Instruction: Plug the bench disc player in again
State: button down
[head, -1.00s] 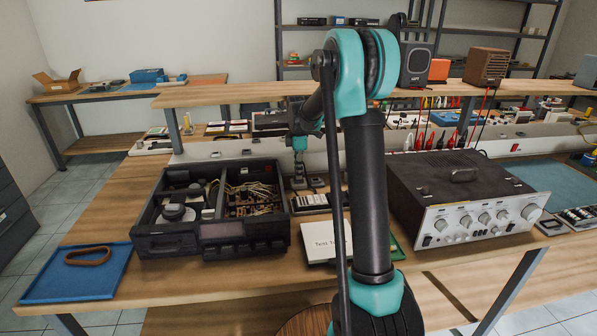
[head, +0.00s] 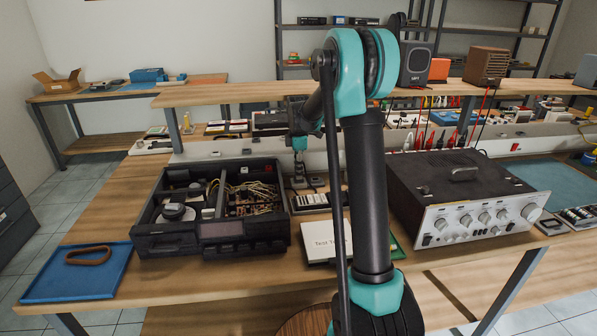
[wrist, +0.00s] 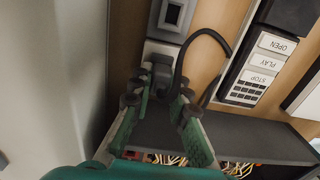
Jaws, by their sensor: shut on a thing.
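The bench disc player (head: 165,243) is a black unit with its lid off and its insides showing, at the left of the bench. My gripper (wrist: 160,88) is shut on a black plug (wrist: 161,74), with a finger on each side. The plug's black cord (wrist: 221,38) loops out to the right. A grey socket block (wrist: 160,50) lies just beyond the plug; I cannot tell whether the plug is seated in it. A second socket with a dark square face (wrist: 173,14) is above.
A strip of labelled keys (head: 312,201) lies right of the player, beside a white booklet (head: 322,243). A silver-fronted amplifier (head: 480,222) stands at right. A blue tray (head: 60,285) with a brown belt loop (head: 88,256) is at front left. A shelf (head: 250,95) spans the back.

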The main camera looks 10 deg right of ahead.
dwell(0.8)
jog(key=c, duration=1.4)
grip_release()
jog(key=shift+o, duration=0.2)
notch_tip(320, 180, up, 17)
